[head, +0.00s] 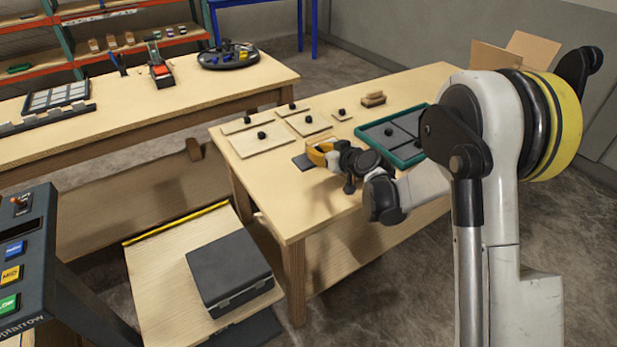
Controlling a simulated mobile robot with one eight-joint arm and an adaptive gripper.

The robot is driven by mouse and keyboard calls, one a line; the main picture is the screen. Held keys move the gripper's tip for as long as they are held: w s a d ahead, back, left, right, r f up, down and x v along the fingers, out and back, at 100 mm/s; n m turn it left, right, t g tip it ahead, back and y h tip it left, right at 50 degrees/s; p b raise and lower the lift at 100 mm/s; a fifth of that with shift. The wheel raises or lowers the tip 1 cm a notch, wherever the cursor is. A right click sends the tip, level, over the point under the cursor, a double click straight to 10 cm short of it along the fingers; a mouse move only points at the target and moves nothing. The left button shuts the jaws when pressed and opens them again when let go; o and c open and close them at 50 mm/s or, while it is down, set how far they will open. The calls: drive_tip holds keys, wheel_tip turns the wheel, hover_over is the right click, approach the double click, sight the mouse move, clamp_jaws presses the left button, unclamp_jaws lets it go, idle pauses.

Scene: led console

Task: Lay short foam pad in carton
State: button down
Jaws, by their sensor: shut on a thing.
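My gripper (317,154), with orange-yellow fingers, is over the wooden table in the middle of the head view. It is shut on a small dark grey foam pad (302,162), which shows at its fingertips, low over or on the tabletop; I cannot tell which. The gripper hides part of the pad. An open cardboard carton (525,48) with raised flaps stands at the back right, beyond the table. My arm hides most of it, and its inside is not visible.
A teal-rimmed tray (404,163) with dark pads and black knobs lies right of my gripper. Wooden panels (262,146) with black knobs lie behind it. Small wooden blocks (373,99) sit farther back. A black case (229,270) stands lower left. The table's front corner is clear.

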sight(317, 183)
wheel_tip(317, 183, down, 10)
drive_tip(key=b, duration=0.4)
drive_tip(key=shift+d, duration=0.15)
drive_tip(key=shift+r, duration=0.25)
drive_tip(key=shift+f, duration=0.1)
drive_tip(key=c, duration=1.3)
unclamp_jaws()
drive_tip(key=shift+f, duration=0.1)
drive_tip(key=shift+c, duration=0.2)
